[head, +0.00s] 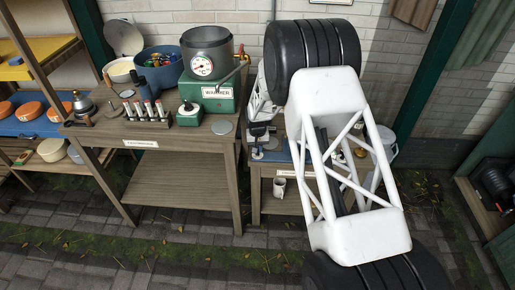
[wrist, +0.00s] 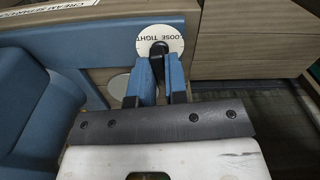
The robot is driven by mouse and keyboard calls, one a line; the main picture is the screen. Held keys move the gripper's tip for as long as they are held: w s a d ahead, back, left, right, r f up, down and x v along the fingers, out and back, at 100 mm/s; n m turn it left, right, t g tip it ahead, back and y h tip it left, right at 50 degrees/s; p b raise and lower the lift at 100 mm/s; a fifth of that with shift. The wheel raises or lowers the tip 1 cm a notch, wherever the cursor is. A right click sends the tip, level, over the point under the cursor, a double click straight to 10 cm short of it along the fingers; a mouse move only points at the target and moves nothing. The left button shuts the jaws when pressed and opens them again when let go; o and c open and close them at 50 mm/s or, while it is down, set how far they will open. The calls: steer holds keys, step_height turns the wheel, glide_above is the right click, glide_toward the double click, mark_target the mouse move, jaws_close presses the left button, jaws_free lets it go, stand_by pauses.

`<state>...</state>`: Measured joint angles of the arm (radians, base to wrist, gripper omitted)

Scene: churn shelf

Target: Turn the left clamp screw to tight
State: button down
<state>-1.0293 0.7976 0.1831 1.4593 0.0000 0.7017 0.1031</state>
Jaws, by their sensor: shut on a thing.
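In the wrist view my gripper (wrist: 160,68) has its two blue-padded fingers closed around a small dark clamp screw (wrist: 158,47). Only the rounded top of the screw shows between the fingertips. Behind it is a round white dial (wrist: 174,42) with the words LOOSE and TIGHT. The fingers cover part of the dial, and I cannot tell which word the screw points to. The dial sits on a blue panel (wrist: 105,38). In the head view my arm stands in front of this area, and I cannot make out the screw there.
A wooden table on the left carries a green warmer (head: 213,93) with a gauge pot (head: 207,50), a blue tub (head: 157,66) and a rack of tubes (head: 146,113). A white mug (head: 279,187) stands on a lower shelf. The paved floor in front is clear.

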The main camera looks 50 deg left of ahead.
steer(key=m, duration=0.4)
steer(key=shift+m, duration=1.7)
steer(key=c, duration=1.1)
jaws_free()
steer(key=shift+c, duration=0.2)
steer(key=shift+r, duration=0.1)
